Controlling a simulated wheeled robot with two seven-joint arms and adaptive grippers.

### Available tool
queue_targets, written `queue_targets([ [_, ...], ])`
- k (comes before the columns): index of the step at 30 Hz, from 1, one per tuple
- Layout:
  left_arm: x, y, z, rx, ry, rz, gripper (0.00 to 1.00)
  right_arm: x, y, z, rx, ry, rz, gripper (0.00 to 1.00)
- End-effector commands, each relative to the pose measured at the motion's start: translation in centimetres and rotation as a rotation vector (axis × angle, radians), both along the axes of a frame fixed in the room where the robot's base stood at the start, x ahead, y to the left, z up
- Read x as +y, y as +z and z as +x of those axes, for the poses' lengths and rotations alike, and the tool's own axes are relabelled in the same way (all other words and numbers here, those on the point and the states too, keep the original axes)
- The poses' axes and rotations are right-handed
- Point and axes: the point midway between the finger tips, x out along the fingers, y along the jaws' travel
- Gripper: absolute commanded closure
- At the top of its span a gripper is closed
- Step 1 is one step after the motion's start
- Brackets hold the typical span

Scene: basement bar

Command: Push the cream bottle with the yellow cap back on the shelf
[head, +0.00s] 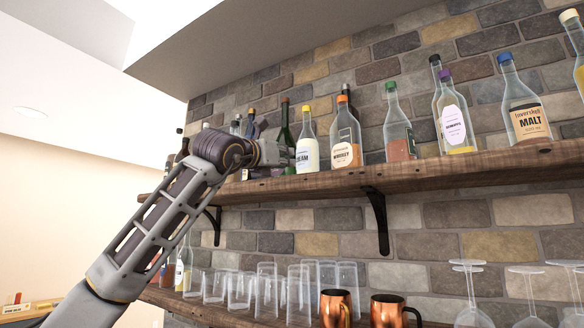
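The cream bottle (310,155) with the yellow cap stands upright on the upper wooden shelf (340,174), near the middle of the head view. Its label is partly covered at the left by my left gripper (287,156). The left gripper is at shelf height, at the bottle's left in the picture, with its fingers pointing right toward the lower part of the bottle. I cannot tell whether it touches the bottle. Its finger gap is too small and dark to read. My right gripper is not in view.
A whiskey bottle (346,140) stands close at the right, and a dark green bottle (285,127) is at the left behind my gripper. More bottles line the shelf toward a malt bottle (524,108). Glasses (240,290) and copper mugs (336,308) stand on the lower shelf.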

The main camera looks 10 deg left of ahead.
Motion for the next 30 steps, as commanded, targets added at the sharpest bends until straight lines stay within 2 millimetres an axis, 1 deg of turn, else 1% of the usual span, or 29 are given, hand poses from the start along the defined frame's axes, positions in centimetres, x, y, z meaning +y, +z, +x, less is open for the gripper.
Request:
queue_targets([
  [3, 0.3, -0.1, -0.8, -0.002, 0.0, 0.0, 0.82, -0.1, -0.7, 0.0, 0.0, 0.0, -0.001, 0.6],
  [18, 1.4, -0.1, -3.4, -0.001, 0.0, 0.001, 0.82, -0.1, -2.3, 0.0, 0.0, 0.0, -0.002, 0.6],
  [30, 1.5, 0.0, -3.6, -0.001, 0.0, 0.001, 0.82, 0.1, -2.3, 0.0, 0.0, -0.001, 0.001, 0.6],
])
